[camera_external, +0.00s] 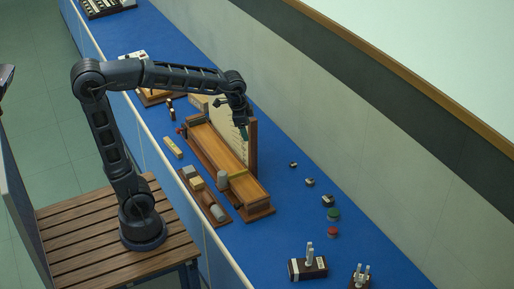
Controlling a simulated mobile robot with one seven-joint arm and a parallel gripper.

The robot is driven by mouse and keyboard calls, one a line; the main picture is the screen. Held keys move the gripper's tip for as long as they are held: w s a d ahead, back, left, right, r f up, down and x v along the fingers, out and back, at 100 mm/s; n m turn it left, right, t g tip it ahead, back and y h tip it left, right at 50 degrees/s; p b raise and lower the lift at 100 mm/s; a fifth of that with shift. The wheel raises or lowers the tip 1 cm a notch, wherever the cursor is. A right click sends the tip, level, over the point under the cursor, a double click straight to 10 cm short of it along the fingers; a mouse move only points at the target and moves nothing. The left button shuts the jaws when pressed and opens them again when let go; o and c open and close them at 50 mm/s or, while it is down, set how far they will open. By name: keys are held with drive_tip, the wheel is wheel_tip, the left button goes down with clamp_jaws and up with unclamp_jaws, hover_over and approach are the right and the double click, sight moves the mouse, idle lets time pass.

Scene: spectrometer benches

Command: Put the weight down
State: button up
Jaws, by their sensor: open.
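My gripper (241,118) hangs from the end of the arm over the wooden apparatus, near its upright pale scale board (210,103). It is open; its fingertips are small and dark, and I see no weight held between them. A grey cylinder (222,180), possibly a weight, stands upright on or beside the lower part of the wooden track (214,148), apart from my gripper. Other block-like pieces, grey and tan, lie in a wooden tray (209,203) along the left side of the track. Which piece is the task's weight I cannot tell.
Small dark blocks (328,201), a green round piece (333,214) and a red one (333,232) stand right of the apparatus. Two dark blocks with pale posts (308,267) are at the front. A yellow piece (173,147) lies left. Blue bench top between is clear.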

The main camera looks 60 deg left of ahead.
drive_tip(key=s+a+f+n+t, duration=0.1)
drive_tip(key=s+a+n, duration=0.1)
drive_tip(key=s, duration=0.8)
drive_tip(key=s+a+f+n, duration=0.1)
drive_tip(key=s+a+n, duration=0.2)
drive_tip(key=s, duration=0.8)
drive_tip(key=shift+a+f+n+t, duration=0.2)
drive_tip(key=shift+f+n+t, duration=0.15)
drive_tip(key=shift+n, duration=0.35)
